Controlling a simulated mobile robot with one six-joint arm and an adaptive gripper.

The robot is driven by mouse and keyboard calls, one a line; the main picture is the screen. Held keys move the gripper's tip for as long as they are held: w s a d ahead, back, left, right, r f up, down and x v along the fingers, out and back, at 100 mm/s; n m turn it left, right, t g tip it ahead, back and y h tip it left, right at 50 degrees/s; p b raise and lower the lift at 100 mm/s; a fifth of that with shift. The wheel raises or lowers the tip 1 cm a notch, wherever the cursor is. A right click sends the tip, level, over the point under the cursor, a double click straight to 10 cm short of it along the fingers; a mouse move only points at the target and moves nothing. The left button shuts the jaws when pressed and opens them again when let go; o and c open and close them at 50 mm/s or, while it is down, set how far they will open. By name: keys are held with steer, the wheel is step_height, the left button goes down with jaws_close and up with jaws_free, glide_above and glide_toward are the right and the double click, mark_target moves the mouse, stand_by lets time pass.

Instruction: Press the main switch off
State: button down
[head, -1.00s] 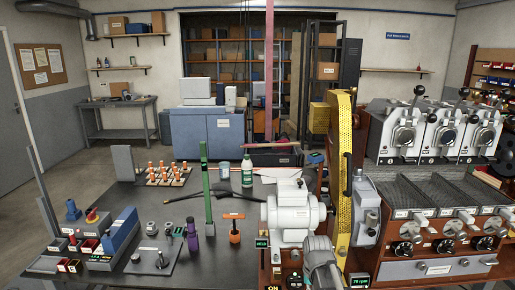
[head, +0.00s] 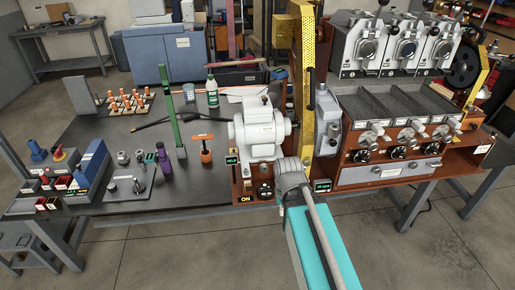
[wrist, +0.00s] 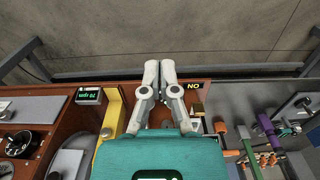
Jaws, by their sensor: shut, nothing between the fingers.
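The wooden front panel of the roaster bench carries a yellow lit ON label (head: 245,199). It also shows upside down in the wrist view (wrist: 193,86). A round black control (head: 265,190) with a small green mark sits just above and right of the label in the head view; I cannot tell for sure that it is the main switch. My gripper (wrist: 160,64) is shut and empty in the wrist view, its two light fingertips together at the panel's edge beside the label. I cannot tell whether it touches anything. In the head view my arm hides the fingers.
A 70 rpm display (head: 322,186) sits right of my arm. The white motor (head: 262,128) and yellow belt guard (head: 303,90) stand behind it. Drawers and knobs fill the right side. The bench's left side holds a green post (head: 176,112) and small tools. Open floor lies in front.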

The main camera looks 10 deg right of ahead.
steer(key=w+d+f+n+y+b, duration=0.1)
steer(key=w+f+n+b, duration=0.1)
steer(key=w+n, duration=0.7)
steer(key=w+f+n+y+b, duration=0.1)
steer(key=w+n, duration=0.8)
steer(key=w, duration=1.1)
steer(key=shift+d+f+b, duration=0.4)
steer(key=shift+f+b, duration=0.2)
steer(key=shift+b, duration=0.15)
steer(key=b, duration=1)
glide_above(267, 187)
step_height(267, 187, down, 10)
steer(key=shift+s+r, duration=0.1)
steer(key=shift+d+f+b, duration=0.2)
steer(key=shift+f+b, duration=0.75)
steer(key=shift+f, duration=0.05)
steer(key=shift+d+f+b, duration=0.2)
steer(key=shift+f+b, duration=0.7)
steer(key=shift+f, duration=0.05)
